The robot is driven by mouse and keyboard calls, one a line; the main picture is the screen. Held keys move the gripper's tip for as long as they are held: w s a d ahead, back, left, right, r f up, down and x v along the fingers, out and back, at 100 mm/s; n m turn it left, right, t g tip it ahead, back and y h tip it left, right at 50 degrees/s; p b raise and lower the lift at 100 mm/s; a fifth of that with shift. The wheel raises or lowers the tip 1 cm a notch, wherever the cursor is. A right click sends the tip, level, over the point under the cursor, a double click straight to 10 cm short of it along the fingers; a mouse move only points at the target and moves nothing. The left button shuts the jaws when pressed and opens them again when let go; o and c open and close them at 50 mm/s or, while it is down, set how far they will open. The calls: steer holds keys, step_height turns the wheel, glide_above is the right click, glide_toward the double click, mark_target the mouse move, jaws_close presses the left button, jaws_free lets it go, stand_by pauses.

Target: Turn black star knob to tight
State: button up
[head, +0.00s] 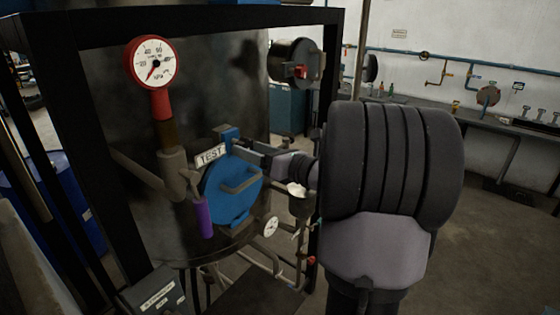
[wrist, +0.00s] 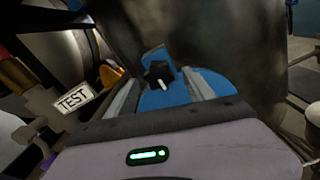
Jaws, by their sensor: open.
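The black star knob (wrist: 158,74) with a white pointer mark sits on a blue plate (wrist: 182,94) in the wrist view. My gripper (wrist: 162,88) is open, its two grey fingers spread to the left and right of the knob. The knob lies between and just beyond the fingertips, and I see no contact. In the head view my gripper (head: 242,148) reaches in from the right at the top of the blue round cover (head: 232,192). The knob cannot be made out there.
A TEST sign (head: 211,154) stands left of my gripper. A red gauge (head: 152,62) rises above, and a purple-handled lever (head: 204,217) hangs below. A black frame (head: 118,150) surrounds the dark tank. A small white gauge (head: 271,227) sits at lower right.

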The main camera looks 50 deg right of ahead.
steer(key=s+d, duration=0.1)
steer(key=s, duration=1.3)
steer(key=shift+b, duration=0.45)
